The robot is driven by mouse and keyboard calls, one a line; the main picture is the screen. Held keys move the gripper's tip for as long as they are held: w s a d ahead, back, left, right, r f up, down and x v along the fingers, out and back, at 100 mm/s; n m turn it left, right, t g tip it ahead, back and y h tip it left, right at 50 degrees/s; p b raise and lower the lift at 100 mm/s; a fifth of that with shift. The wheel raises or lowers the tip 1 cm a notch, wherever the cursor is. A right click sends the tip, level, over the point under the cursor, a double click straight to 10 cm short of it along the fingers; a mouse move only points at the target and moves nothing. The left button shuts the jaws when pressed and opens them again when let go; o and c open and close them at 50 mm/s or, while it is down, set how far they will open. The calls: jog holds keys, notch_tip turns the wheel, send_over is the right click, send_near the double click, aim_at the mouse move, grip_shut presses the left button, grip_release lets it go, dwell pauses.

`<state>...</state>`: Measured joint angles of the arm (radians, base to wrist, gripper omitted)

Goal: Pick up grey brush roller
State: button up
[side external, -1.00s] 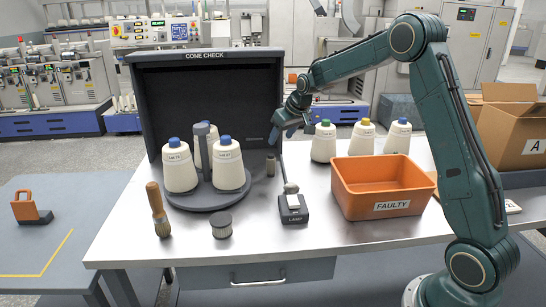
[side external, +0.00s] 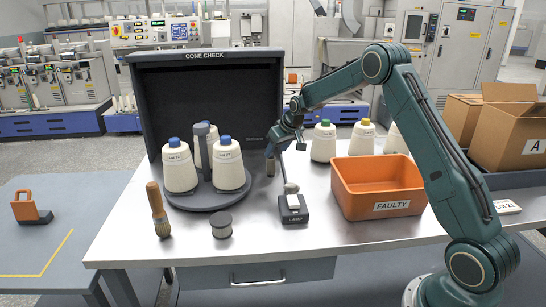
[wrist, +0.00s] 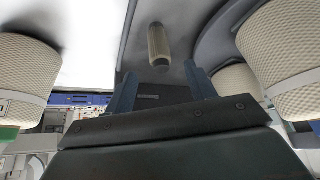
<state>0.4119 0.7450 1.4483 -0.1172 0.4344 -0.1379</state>
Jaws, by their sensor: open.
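The grey brush roller (side external: 270,168) is a small upright cylinder on the steel table, just right of the round turntable. In the wrist view the roller (wrist: 158,46) shows a pale ribbed body with dark ends, beyond the fingertips and roughly centred between them. My gripper (side external: 284,149) is open and empty, close above and beside the roller. Its two blue fingers (wrist: 162,85) stand apart in the wrist view. The exact gap to the roller is hard to tell.
The turntable (side external: 200,203) carries white cones with blue tops, left of the roller. An orange bin (side external: 350,195) is right.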

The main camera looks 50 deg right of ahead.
aim_at(273, 156)
jog(key=shift+x, duration=1.9)
jog(key=shift+x, duration=2.6)
jog(key=shift+r, duration=0.1)
jog(key=c, duration=1)
